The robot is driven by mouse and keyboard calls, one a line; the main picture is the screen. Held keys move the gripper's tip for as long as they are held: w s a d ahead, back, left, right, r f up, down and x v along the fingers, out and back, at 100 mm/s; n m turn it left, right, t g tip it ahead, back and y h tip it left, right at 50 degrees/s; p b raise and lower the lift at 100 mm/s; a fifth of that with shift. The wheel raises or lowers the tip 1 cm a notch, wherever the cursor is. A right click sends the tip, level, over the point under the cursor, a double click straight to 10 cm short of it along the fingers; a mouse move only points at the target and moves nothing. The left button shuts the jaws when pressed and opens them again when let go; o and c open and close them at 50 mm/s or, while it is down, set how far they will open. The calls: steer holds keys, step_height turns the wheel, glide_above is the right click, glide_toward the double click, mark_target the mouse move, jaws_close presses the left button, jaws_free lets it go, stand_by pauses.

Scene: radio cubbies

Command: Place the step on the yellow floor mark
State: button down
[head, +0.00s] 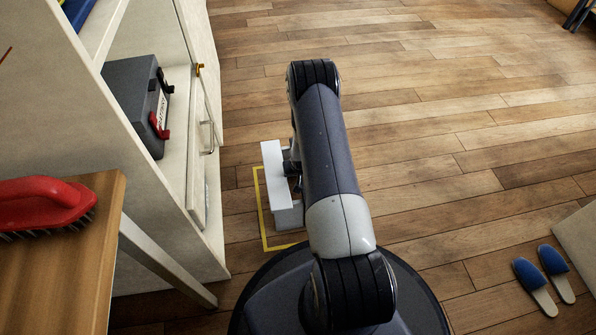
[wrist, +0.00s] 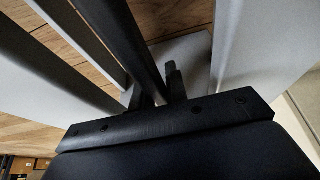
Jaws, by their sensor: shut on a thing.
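The step (head: 276,178) is a small white stool with a flat top, upright beside the cabinet in the head view. My gripper (head: 291,168) is shut on the side of the step nearest my arm. In the wrist view, the gripper's dark fingers (wrist: 158,85) reach between pale panels of the step (wrist: 258,45). The yellow floor mark (head: 262,222) is a thin outline. Its left and front lines show around the step; the rest is hidden by the step and my arm. I cannot tell whether the step's feet touch the floor.
An open cabinet (head: 215,235) stands close on the left, with a dark case (head: 136,98) on its shelf and a door handle (head: 208,137). A wooden table (head: 60,285) with a red brush (head: 40,203) is at front left. Blue slippers (head: 532,274) lie at right. Wood floor beyond is clear.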

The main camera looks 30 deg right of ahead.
steer(key=c, duration=1.4)
jaws_free()
steer(key=shift+r, duration=0.2)
steer(key=p+v, duration=0.4)
steer(key=v, duration=0.7)
steer(key=shift+s+a+r, duration=0.1)
steer(key=shift+s+r, duration=0.05)
steer(key=shift+r, duration=0.25)
steer(key=shift+w+b+x, duration=0.15)
steer(key=shift+b+x, duration=0.5)
steer(key=shift+x, duration=1.9)
steer(key=shift+w+b+x, duration=0.15)
steer(key=shift+b+x, duration=0.45)
steer(key=shift+x, duration=1.95)
